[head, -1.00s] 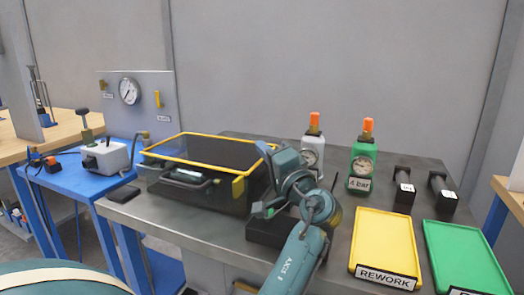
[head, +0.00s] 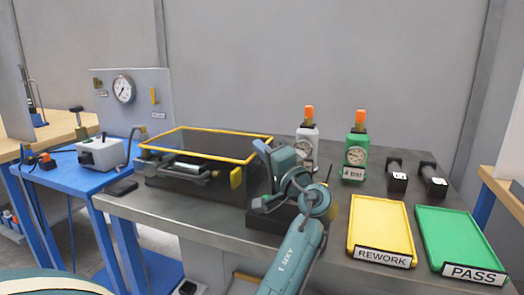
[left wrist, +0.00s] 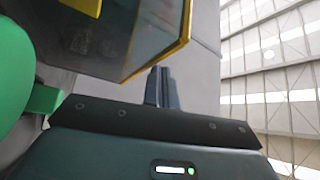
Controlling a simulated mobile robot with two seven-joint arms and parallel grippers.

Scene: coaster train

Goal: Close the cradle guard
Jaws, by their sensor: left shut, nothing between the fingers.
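The cradle guard is a see-through cover with a yellow rim (head: 205,129). It stands around a dark cradle box on the grey bench; a yellow tab (head: 236,178) is on its near right side. I cannot tell how far the guard is open. My left gripper (head: 262,148) is at the guard's right end, its fingers mostly hidden in the head view. In the left wrist view its fingers (left wrist: 162,88) are together and empty, close to the yellow rim (left wrist: 160,50); contact is unclear. My right gripper is not in view.
A yellow REWORK tray (head: 380,225) and a green PASS tray (head: 460,240) lie at the right. A green gauge bottle (head: 355,158) and a grey one (head: 306,148) stand behind. A blue side table (head: 65,172) is at the left.

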